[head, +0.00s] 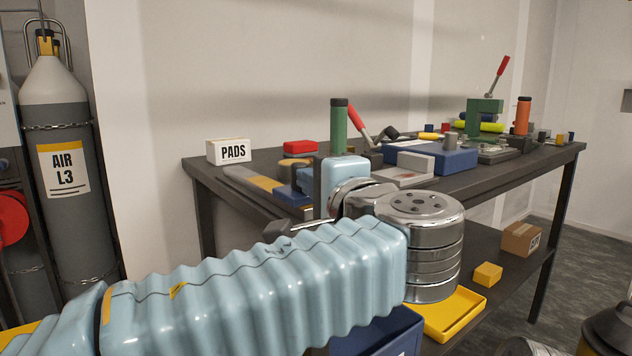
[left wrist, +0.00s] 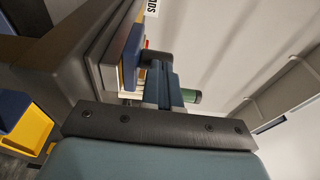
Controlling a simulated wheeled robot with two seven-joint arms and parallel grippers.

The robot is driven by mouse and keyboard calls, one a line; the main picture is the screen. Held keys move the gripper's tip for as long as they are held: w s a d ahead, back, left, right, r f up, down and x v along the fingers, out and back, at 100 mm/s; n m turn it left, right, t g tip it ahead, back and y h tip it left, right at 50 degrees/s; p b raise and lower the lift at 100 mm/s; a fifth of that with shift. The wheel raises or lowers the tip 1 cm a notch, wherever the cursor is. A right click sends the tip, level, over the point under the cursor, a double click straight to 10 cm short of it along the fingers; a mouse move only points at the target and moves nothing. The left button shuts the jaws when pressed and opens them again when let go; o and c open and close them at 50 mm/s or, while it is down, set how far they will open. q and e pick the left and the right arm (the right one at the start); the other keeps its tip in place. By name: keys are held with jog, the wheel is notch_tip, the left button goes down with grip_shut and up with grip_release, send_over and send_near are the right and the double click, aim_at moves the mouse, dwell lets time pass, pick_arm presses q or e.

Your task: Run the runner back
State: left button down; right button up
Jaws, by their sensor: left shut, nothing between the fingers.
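My left gripper (head: 306,178) is at the near left edge of the bench, with its light blue body and dark plate on this side of a low grey base. In the left wrist view its two blue-grey fingers (left wrist: 160,80) are together, with nothing seen between them. The grey base (head: 240,176) carries a yellow strip (head: 264,183) and a blue block (head: 292,196). The fingers reach close to the base; whether they touch it I cannot tell. Which part is the runner is unclear, as my gripper covers the base's right end. My right gripper is not in view.
A white PADS box (head: 229,151) and a red block (head: 299,147) stand behind the base. A green cylinder (head: 339,127) and a red-handled lever (head: 360,122) rise close beyond my gripper. A yellow tray (head: 452,317) lies on the lower shelf.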

aim_at(293, 189)
pick_arm(q)
jog(key=x, duration=0.2)
jog(key=a+x, duration=0.1)
jog(key=x, duration=0.1)
jog(key=shift+w+a, duration=0.1)
jog(key=shift+w, duration=0.1)
dwell(0.3)
